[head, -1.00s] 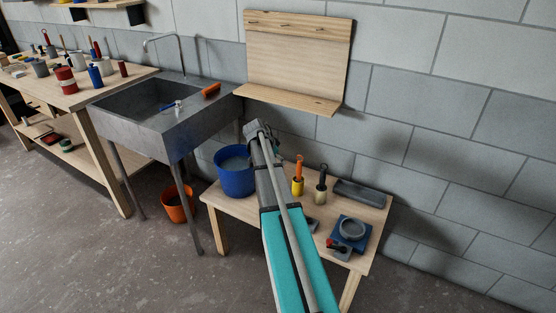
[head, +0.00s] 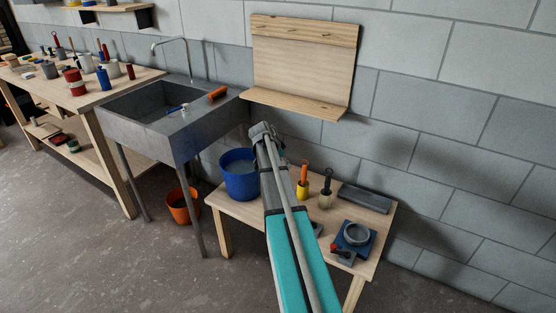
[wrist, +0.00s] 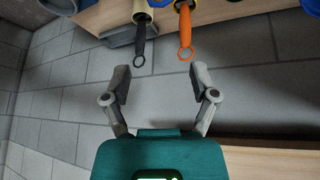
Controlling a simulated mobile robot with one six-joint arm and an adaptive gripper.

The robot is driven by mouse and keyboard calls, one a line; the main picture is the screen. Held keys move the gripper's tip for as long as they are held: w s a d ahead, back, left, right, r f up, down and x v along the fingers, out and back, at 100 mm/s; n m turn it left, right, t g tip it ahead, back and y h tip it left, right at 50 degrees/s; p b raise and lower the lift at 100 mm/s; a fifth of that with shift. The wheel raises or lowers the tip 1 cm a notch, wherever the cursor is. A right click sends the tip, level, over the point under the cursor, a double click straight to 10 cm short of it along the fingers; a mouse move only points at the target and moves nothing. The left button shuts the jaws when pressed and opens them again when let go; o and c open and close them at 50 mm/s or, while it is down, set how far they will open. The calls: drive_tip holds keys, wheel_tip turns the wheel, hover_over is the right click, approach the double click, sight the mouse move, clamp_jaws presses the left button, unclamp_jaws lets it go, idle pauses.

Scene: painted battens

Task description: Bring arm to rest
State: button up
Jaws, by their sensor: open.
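My arm (head: 290,235) reaches out over the low wooden table in the head view, and its far end stands in front of the wall. My gripper (wrist: 162,82) is open and empty in the wrist view, its two fingers spread wide apart. Beyond the fingertips, apart from them, show an orange-handled tool (wrist: 185,32) and a black-handled tool (wrist: 140,42). In the head view the orange-handled tool (head: 303,178) stands in a yellow pot and the black-handled tool (head: 326,185) in a pale pot. The fingers cannot be made out in the head view.
The low table (head: 232,208) also bears a blue bucket (head: 238,180), a grey tray (head: 366,198) and a grey ring-shaped dish (head: 356,233). A wooden wall rack (head: 300,65) hangs above. A stone sink (head: 175,135) stands left, with an orange bucket (head: 181,207) below.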

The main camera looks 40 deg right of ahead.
drive_tip(key=s+a+r+n+y+p, duration=0.2)
drive_tip(key=s+a+n, duration=0.3)
drive_tip(key=a, duration=0.9)
drive_tip(key=s+a+r+n+y+p, duration=0.2)
drive_tip(key=s+a+r+n+p, duration=0.2)
drive_tip(key=a, duration=1)
drive_tip(key=s+a+r+n+y+p, duration=0.2)
drive_tip(key=s+a+n+p, duration=0.3)
drive_tip(key=a, duration=0.9)
drive_tip(key=s+r+n, duration=0.1)
drive_tip(key=s+n, duration=0.1)
drive_tip(key=n, duration=0.1)
drive_tip(key=shift+s+a+n+t, duration=0.15)
drive_tip(key=shift+s+n+t, duration=0.15)
drive_tip(key=shift+s+n, duration=0.1)
